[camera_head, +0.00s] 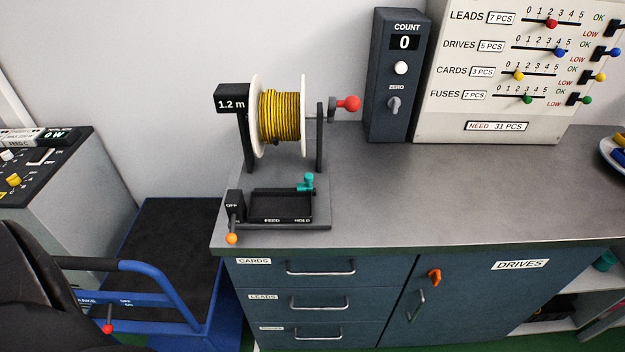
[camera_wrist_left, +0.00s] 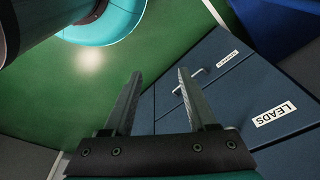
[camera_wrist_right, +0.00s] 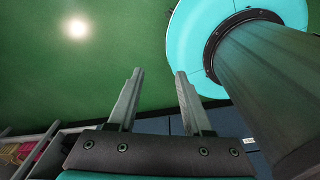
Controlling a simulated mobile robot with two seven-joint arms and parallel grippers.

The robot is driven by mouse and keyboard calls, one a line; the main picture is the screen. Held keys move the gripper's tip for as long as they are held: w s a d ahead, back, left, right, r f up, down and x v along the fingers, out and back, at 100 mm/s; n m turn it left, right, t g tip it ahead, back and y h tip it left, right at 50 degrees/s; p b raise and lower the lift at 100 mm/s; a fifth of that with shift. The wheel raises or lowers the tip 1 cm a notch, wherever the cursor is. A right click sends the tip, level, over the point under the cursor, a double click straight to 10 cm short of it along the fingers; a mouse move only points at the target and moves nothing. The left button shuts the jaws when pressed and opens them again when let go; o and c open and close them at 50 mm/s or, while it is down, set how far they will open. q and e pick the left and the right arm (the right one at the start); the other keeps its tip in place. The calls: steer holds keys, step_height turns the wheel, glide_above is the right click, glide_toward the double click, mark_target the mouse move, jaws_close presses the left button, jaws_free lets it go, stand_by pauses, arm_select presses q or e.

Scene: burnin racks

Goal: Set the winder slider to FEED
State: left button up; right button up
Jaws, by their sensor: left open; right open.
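The winder (camera_head: 278,228) stands near the left end of the grey counter, with a spool of yellow wire (camera_head: 280,118) between its uprights. Its teal slider knob (camera_head: 306,183) sits at the right end of the slot, above the HOLD label; the FEED label is near the slot's middle. An orange-tipped lever (camera_head: 231,238) hangs by the OFF label at the winder's left. My left gripper (camera_wrist_left: 157,85) is open and empty, near the drawer fronts in the left wrist view. My right gripper (camera_wrist_right: 158,82) is open and empty above green floor. Neither gripper shows in the head view.
A red-knobbed crank (camera_head: 348,103) sticks out right of the spool. A COUNT box (camera_head: 393,110) reading 0 and a panel of sliders (camera_head: 500,115) stand at the back. The counter (camera_head: 420,200) is clear right of the winder. A blue-railed cart (camera_head: 165,270) stands at left.

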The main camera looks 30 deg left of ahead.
arm_select(q)
steer(key=w+r, duration=0.3)
steer(key=r, duration=0.4)
steer(key=w+r, duration=0.3)
steer(key=r, duration=0.4)
step_height(320, 180, up, 25)
steer(key=n+t+h+p, duration=0.2)
steer(key=n+t, duration=0.9)
steer(key=n, duration=2.4)
glide_above(307, 176)
steer(key=s+a, duration=0.4)
steer(key=s, duration=1.1)
steer(key=shift+n+h, duration=0.3)
steer(key=shift+h, duration=0.1)
steer(key=b+x, duration=0.1)
steer(key=x, duration=0.4)
steer(key=b+x, duration=0.1)
steer(key=x, duration=0.4)
steer(key=b+x, duration=0.2)
steer(key=x, duration=0.4)
steer(key=shift+s+d, duration=0.1)
steer(key=shift+d, duration=0.15)
arm_select(e)
steer(key=shift+w+a+f, duration=0.15)
steer(key=shift+a+f, duration=0.05)
steer(key=shift+f, duration=0.85)
arm_select(q)
steer(key=shift+r, duration=0.1)
jaws_close()
